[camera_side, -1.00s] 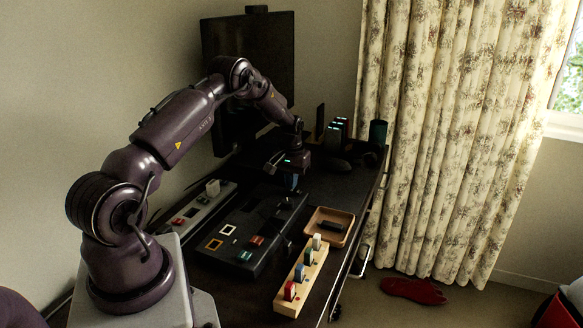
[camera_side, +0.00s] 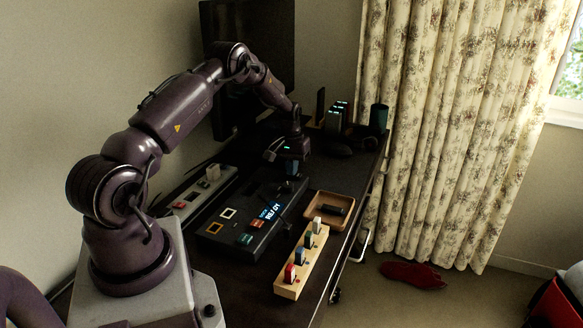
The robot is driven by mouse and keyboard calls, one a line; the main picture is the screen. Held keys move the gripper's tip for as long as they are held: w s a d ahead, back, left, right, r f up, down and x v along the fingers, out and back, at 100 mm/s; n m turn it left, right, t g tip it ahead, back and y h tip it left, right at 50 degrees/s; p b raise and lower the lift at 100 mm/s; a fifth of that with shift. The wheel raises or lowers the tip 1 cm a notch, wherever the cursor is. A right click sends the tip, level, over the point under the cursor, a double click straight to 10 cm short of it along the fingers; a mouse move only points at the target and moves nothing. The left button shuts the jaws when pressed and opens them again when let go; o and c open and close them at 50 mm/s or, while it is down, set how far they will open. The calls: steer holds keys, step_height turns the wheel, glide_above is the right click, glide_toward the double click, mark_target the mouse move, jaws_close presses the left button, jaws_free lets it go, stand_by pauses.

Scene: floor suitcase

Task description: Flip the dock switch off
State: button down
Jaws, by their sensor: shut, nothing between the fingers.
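The dock is a long black box (camera_side: 222,247) on the dark desk. Its small display (camera_side: 270,211) is lit with bluish-white text too small to read surely. White and yellow outlined squares and small red and green parts show on its near top. My gripper (camera_side: 293,178) points down over the far end of the dock, with its fingers shut and empty. I cannot tell whether the fingertips touch the dock. The dock switch is not clear; the far end is dark and partly hidden by my gripper.
A wooden block (camera_side: 312,262) with several coloured pieces stands right of the dock. A wooden tray (camera_side: 341,201) holding a dark item lies behind it. A grey power strip (camera_side: 193,197) with a white plug is on the left. A dark cup (camera_side: 379,118) stands far back.

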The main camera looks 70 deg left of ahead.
steer(key=shift+w+d+r, duration=0.2)
steer(key=shift+w+d, duration=0.25)
steer(key=shift+d, duration=0.1)
steer(key=shift+r, duration=0.1)
step_height(320, 180, up, 14)
steer(key=s+a, duration=0.2)
steer(key=shift+f, duration=0.2)
